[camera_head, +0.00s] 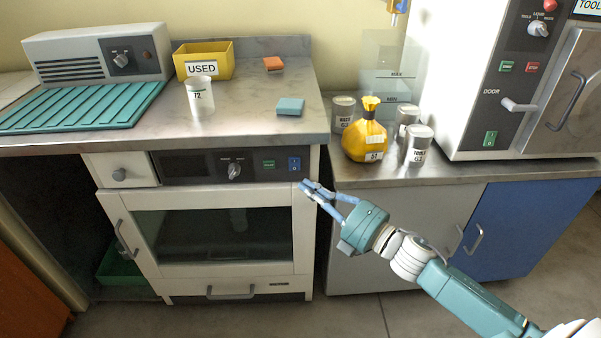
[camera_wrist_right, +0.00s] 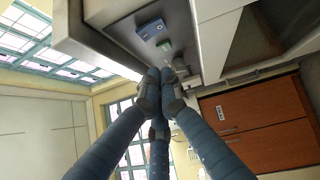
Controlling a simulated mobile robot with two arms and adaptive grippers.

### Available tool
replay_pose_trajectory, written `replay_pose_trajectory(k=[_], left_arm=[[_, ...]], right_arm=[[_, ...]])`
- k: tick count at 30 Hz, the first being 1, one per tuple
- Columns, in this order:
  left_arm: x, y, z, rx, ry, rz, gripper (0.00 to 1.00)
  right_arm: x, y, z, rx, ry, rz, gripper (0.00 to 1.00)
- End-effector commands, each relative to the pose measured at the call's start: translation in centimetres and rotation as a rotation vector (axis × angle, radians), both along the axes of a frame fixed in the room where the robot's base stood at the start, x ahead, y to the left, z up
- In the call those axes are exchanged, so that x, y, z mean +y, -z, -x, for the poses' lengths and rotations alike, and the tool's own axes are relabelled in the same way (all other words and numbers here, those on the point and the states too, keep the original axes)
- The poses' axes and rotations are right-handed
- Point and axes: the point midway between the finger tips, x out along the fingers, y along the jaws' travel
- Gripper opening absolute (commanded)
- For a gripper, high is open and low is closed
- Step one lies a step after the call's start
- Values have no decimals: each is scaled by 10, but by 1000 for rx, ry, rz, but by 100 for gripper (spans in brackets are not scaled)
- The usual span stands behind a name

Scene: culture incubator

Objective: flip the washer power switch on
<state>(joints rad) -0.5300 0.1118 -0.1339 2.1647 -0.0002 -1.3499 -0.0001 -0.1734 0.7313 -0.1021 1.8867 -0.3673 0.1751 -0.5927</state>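The washer (camera_head: 222,230) stands under the left counter, with a dark control panel (camera_head: 195,168) above its glass door. A blue power switch (camera_head: 294,164) is at the panel's right end, beside a green button (camera_head: 269,164). My right gripper (camera_head: 305,186) is just below and right of the switch, apart from it. In the right wrist view its fingertips (camera_wrist_right: 160,78) meet with nothing between them, and the blue switch (camera_wrist_right: 150,28) lies beyond them. Whether the switch is on or off is too small to tell. My left gripper is in neither view.
A knob (camera_head: 234,171) sits left of the green button. On the counter are a yellow USED bin (camera_head: 203,62), a beaker (camera_head: 200,98) and sponges. A yellow bag (camera_head: 366,140) and several cans stand on the right counter, near the white machine (camera_head: 450,80).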

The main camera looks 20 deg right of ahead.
Motion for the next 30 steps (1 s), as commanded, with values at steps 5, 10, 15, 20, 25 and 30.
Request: replay_pose_trajectory(k=[5, 10, 15, 20, 25, 30], left_arm=[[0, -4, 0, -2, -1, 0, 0], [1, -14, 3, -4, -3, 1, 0], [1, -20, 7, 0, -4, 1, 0], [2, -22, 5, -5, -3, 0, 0], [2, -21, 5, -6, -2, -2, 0], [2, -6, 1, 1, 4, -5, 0]], right_arm=[[10, -4, -33, -4, 1, 4, 0], [1, -6, -53, -1, 1, 3, 0], [-2, -7, -62, 0, 1, 1, 0], [-2, -7, -62, 1, 0, 0, 0], [-2, -7, -62, 1, 0, 0, 0], [-4, -13, -67, 0, 0, 1, 0]])
